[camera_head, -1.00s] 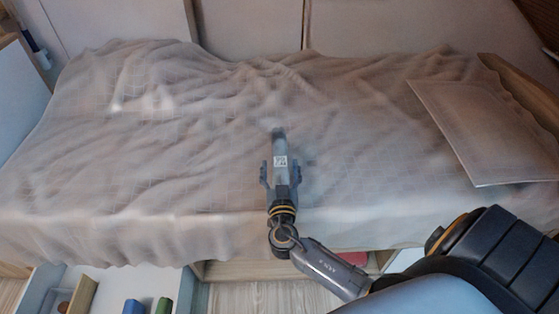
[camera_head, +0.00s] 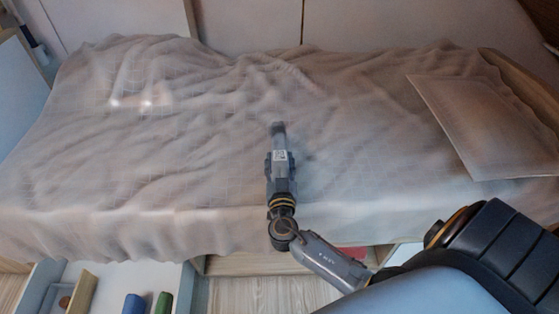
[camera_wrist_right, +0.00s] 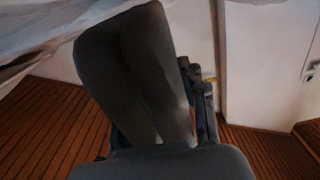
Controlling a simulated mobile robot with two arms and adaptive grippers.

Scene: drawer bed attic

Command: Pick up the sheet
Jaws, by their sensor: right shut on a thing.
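The pale, wrinkled sheet (camera_head: 190,130) covers the bed and hangs over its front edge in the head view. My right gripper (camera_head: 279,128) reaches over the middle of the bed, its tip at the sheet, and it is shut on the sheet. The cloth between its fingers is hidden. In the right wrist view, the sheet (camera_wrist_right: 35,35) shows as pale cloth at the upper left, close to the dark gripper (camera_wrist_right: 140,70). My left gripper is in neither view.
A flat pale panel (camera_head: 480,125) lies on the bed at the right. An open drawer (camera_head: 100,280) below the bed at the lower left holds a blue item (camera_head: 133,304) and a green item (camera_head: 164,303). Wooden floor (camera_head: 255,297) shows in front.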

